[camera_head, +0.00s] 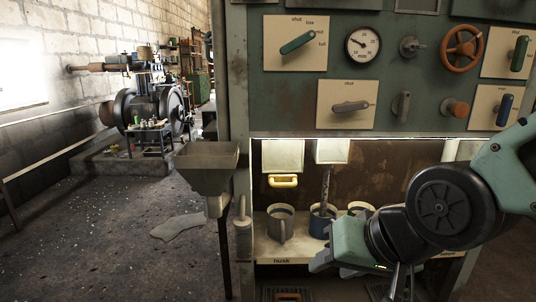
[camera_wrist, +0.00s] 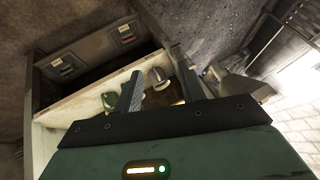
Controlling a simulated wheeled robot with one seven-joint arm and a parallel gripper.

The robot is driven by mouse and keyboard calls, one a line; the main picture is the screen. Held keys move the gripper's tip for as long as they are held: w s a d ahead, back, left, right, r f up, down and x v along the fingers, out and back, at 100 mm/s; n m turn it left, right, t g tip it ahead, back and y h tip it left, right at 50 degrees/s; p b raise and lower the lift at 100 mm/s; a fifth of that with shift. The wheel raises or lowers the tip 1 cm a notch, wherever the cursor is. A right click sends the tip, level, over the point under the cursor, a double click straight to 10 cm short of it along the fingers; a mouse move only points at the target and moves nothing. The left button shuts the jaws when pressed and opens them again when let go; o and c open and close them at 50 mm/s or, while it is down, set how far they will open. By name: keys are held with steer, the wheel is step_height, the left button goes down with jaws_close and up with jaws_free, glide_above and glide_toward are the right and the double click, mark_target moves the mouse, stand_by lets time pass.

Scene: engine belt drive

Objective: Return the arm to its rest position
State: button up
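My gripper (camera_wrist: 158,85) is open in the wrist view, its two dark fingers spread apart with nothing held between them. In the head view, the green hand (camera_head: 347,243) is at the end of my bent arm, in front of the machine's lower shelf on the right. In the wrist view, a mug stands on the pale shelf beyond the gap between the fingers.
The shelf (camera_head: 268,250) holds a grey mug (camera_head: 280,224), a blue mug (camera_head: 321,222) and a partly hidden pale mug (camera_head: 360,208). Above is a green control panel (camera_head: 343,65) with levers, a gauge and an orange wheel. A hopper (camera_head: 207,165) juts out left. Floor is open left.

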steer(key=s+d+f+n+g+h, duration=0.2)
steer(key=s+n+g, duration=0.1)
steer(key=s+n, duration=0.15)
steer(key=s+d+f+n+g+h, duration=0.1)
steer(key=s+f+n+g, duration=0.15)
steer(key=s, duration=0.35)
step_height(320, 180, up, 20)
steer(key=s+p, duration=0.1)
steer(key=p, duration=1.8)
steer(key=shift+d+n+h+p, duration=0.3)
steer(key=shift+d+n+p, duration=0.05)
steer(key=shift+d+n, duration=0.05)
steer(key=shift+f, duration=0.15)
